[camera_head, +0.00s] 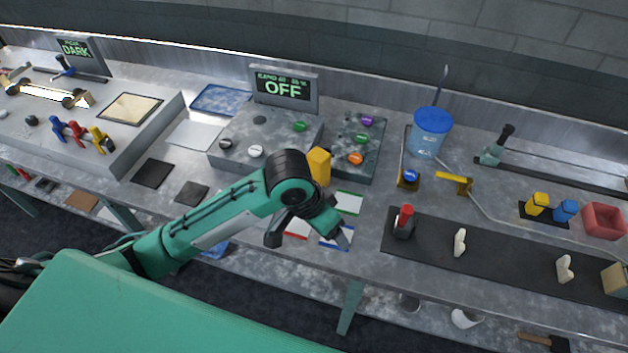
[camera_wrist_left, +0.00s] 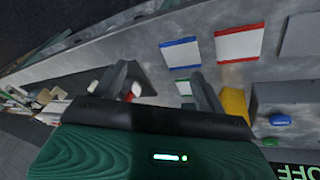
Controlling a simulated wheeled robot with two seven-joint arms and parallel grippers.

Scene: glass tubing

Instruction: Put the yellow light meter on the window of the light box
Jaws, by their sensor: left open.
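An upright yellow block (camera_head: 319,166), which looks like the light meter, stands at the front of the grey box with coloured knobs. Its lower part is partly hidden by my arm; it also shows in the left wrist view (camera_wrist_left: 236,102) beside the right-hand finger. The low grey box (camera_head: 150,139) at far left, with a "DARK" display (camera_head: 75,48) behind it, looks like the light box. A tan square (camera_head: 130,108) on its top looks like the window. My left gripper (camera_head: 310,236) is open and empty over the bench front, near the block but apart from it.
Cards with red (camera_head: 297,228), blue (camera_head: 336,238) and green (camera_head: 348,202) edges lie around the gripper. Red, blue and yellow handled items (camera_head: 76,131) line the left box's front. A blue-lidded jar (camera_head: 430,133) and black mat (camera_head: 490,258) are to the right.

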